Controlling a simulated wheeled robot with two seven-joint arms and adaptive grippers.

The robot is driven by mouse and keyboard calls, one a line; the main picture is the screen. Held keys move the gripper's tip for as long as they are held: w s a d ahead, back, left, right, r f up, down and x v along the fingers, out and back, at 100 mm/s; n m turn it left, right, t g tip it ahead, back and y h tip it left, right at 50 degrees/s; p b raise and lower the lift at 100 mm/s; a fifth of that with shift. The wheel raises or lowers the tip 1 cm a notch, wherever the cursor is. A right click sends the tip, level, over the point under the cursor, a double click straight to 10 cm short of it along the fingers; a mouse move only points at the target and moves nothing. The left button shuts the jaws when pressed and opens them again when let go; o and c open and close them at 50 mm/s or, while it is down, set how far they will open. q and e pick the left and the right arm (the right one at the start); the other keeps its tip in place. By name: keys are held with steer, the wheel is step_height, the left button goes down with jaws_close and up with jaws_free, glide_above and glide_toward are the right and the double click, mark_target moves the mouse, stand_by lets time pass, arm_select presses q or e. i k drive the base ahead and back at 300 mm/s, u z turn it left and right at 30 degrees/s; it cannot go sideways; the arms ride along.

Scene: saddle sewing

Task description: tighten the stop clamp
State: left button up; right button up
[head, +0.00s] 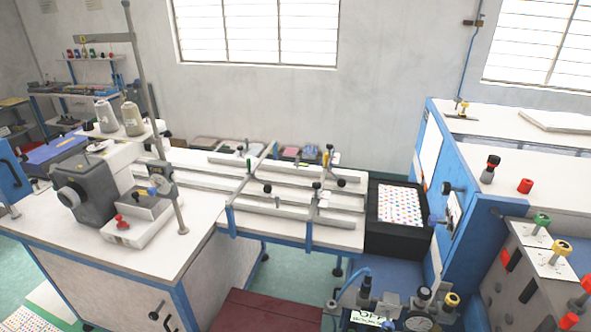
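A white work table (222,213) carries several long grey rails (281,208) in the middle of the head view. Small clamps with dark knobs sit along the rails. One clamp block (324,199) is near the right end of the front rails, with a black knob (317,186) beside it. A yellow-topped handle (326,157) stands upright behind it. I cannot tell which of these is the stop clamp, or whether any is tight. Neither of my grippers shows in the head view.
A sewing machine (88,188) with thread cones stands left of the rails. A black bin (393,245) with a dotted sheet is at their right end. Blue-and-white cabinets (458,185) with coloured knobs block the right. A dark red platform (268,312) and gauges (418,321) are in front.

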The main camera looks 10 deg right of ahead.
mark_target(446, 187)
steer(key=z, duration=1.3)
